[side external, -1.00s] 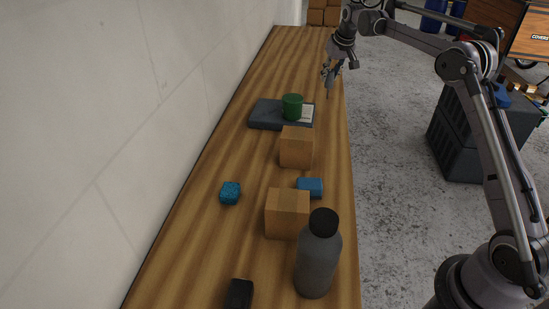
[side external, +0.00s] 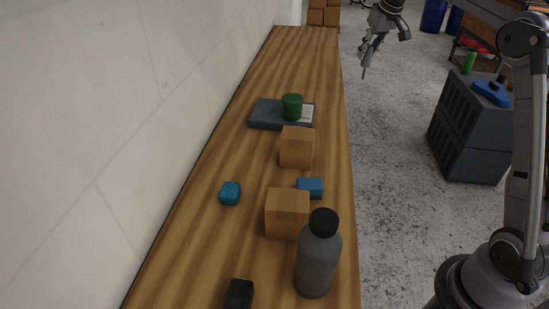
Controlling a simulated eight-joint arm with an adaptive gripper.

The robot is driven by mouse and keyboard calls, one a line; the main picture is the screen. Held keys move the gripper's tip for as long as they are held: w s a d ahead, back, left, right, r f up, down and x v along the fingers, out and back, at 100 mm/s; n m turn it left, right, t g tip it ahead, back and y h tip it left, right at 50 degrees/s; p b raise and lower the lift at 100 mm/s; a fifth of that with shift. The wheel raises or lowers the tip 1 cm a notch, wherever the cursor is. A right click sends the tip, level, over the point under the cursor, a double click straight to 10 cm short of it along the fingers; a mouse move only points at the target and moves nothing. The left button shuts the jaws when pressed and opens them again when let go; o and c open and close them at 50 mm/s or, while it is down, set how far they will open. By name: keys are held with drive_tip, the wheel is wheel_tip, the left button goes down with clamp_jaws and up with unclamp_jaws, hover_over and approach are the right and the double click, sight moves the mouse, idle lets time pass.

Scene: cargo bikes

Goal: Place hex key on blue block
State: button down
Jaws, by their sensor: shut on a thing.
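My gripper (side external: 367,57) is at the top, to the right of the table's far end, above the concrete floor. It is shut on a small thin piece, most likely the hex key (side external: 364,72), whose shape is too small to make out. A plain blue block (side external: 310,186) lies on the wooden table between two cardboard boxes, near the right edge. A speckled blue cube (side external: 230,193) sits further left on the table. My gripper is well apart from both. Nothing lies on top of either.
On the table (side external: 255,110) stand two cardboard boxes (side external: 297,147) (side external: 287,213), a grey bottle (side external: 319,258), a green cup (side external: 292,106) on a dark book (side external: 268,114), and a black item (side external: 239,294). A grey crate (side external: 465,130) holds a blue tool (side external: 492,92) and a green can.

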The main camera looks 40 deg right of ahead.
drive_tip(key=s+a+r+n+y, duration=0.15)
drive_tip(key=s+a+n, duration=0.35)
drive_tip(key=s+a, duration=0.7)
drive_tip(key=s+a+r+n+y, duration=0.15)
drive_tip(key=s+a+n, duration=0.25)
drive_tip(key=s+a, duration=0.8)
drive_tip(key=shift+y, duration=0.3)
drive_tip(key=shift+w+a+f, duration=1)
drive_tip(key=shift+a+f, duration=0.9)
drive_tip(key=shift+a, duration=0.45)
drive_tip(key=shift+w+a+f, duration=1)
drive_tip(key=shift+a+f, duration=0.95)
drive_tip(key=shift+a, duration=0.35)
drive_tip(key=shift+w+a+f, duration=1)
drive_tip(key=shift+a+f, duration=0.9)
drive_tip(key=shift+a, duration=0.45)
drive_tip(key=shift+f, duration=0.1)
drive_tip(key=c, duration=1.1)
unclamp_jaws()
drive_tip(key=shift+o, duration=0.2)
